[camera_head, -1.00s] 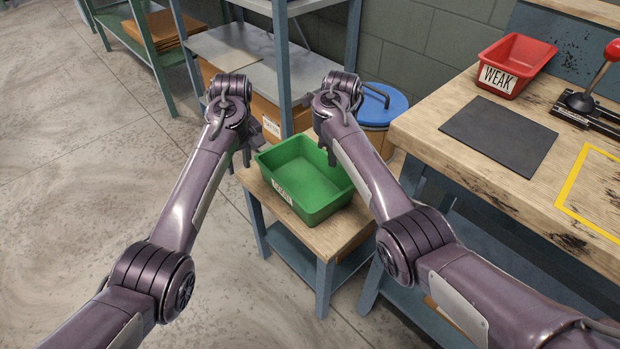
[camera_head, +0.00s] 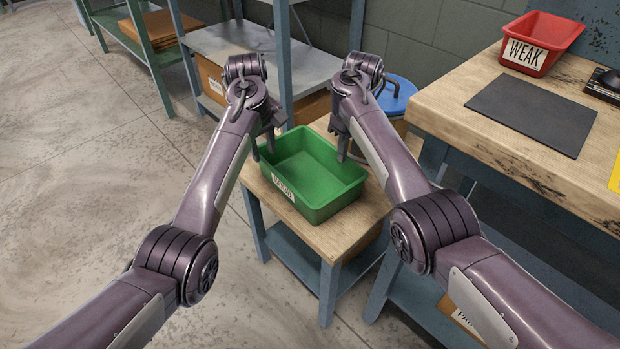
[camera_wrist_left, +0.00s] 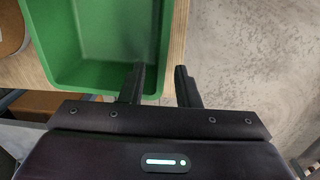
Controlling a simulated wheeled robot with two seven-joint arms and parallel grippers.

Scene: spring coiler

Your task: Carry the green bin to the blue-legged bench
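The green bin (camera_head: 312,178), with a white label on its front, rests upright on a small wood-topped stand (camera_head: 345,238) with blue-grey legs. My left gripper (camera_head: 263,149) is at the bin's left rim. In the left wrist view, my left gripper's fingers (camera_wrist_left: 160,86) are apart, one over the inside of the green bin (camera_wrist_left: 105,45) and one outside its wall. My right gripper (camera_head: 341,145) is at the bin's right rim; its finger gap is not clear. The large wood-topped workbench (camera_head: 475,135) at right has blue-grey legs.
The workbench top holds a red bin (camera_head: 540,45) marked WEAK and a dark mat (camera_head: 533,112). A blue-lidded drum (camera_head: 397,95) stands behind the stand. A metal shelf (camera_head: 300,65) with boxes is behind. Floor (camera_head: 90,200) at left is clear.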

